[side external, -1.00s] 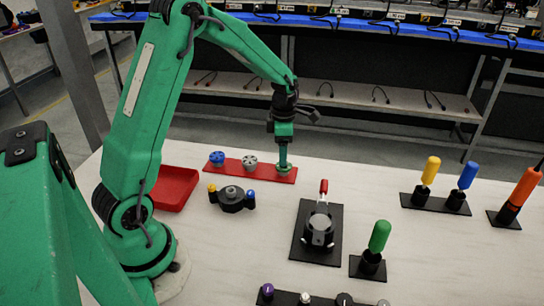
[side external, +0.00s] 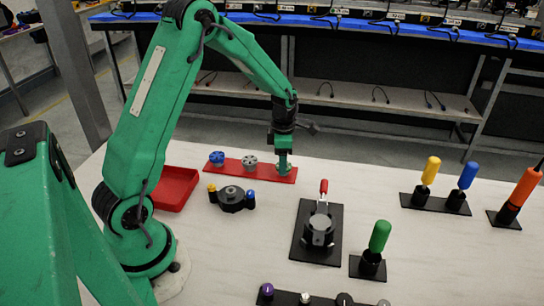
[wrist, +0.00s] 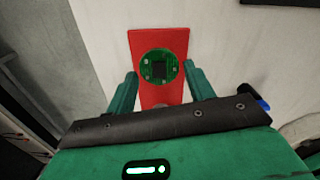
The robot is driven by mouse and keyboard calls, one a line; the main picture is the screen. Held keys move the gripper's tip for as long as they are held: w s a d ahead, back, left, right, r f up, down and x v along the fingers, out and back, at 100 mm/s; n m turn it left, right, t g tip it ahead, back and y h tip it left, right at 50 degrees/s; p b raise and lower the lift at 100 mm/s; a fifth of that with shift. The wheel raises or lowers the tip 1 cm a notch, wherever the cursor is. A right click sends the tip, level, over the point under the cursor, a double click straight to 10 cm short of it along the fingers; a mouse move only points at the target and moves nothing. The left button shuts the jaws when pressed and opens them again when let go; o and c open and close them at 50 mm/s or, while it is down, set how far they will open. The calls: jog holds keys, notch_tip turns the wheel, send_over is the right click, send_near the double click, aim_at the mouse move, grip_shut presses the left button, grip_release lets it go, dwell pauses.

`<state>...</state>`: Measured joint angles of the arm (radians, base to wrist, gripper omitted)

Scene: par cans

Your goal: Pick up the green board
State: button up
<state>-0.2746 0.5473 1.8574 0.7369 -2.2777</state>
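The green board (wrist: 160,66) is a round circuit board with a dark square chip, on the red strip (wrist: 172,40) in the wrist view. My gripper (wrist: 160,70) is open, with one green finger on each side of the board and a visible gap to each. In the side external view my gripper (side external: 283,160) points down over the right end of the red strip (side external: 233,167). The board is hard to tell apart from the green fingers there. Whether the fingers touch the strip cannot be told.
Blue (side external: 217,157) and grey (side external: 249,162) round parts sit on the same strip, left of my gripper. A red tray (side external: 174,190) is further left. A dark fixture (side external: 232,198) and a clamp on a black plate (side external: 318,230) stand nearer the camera.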

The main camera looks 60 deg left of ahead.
jog(key=c, duration=0.6)
jog(key=shift+r, duration=0.1)
jog(key=shift+r, duration=0.45)
notch_tip(320, 180, up, 3)
jog(key=shift+d+r, duration=0.1)
jog(key=shift+r, duration=0.05)
jog(key=s+d+r, duration=0.1)
jog(key=d+r, duration=0.1)
jog(key=d, duration=0.1)
jog(key=s+d+r, duration=0.1)
jog(key=d+r, duration=0.1)
jog(key=d, duration=0.2)
jog(key=s+d+r, duration=0.1)
jog(key=d+r, duration=0.1)
jog(key=d, duration=0.2)
jog(key=shift+r, duration=0.3)
jog(key=shift+d, duration=0.1)
jog(key=s+d+m, duration=0.1)
jog(key=d+m, duration=0.2)
jog(key=d, duration=0.1)
jog(key=s+d+m, duration=0.1)
jog(key=d+m, duration=0.2)
jog(key=d, duration=0.1)
jog(key=s+d+f+m, duration=0.1)
jog(key=d+m, duration=0.2)
jog(key=d, duration=0.2)
jog(key=shift+s+d, duration=0.1)
jog(key=shift+s, duration=0.3)
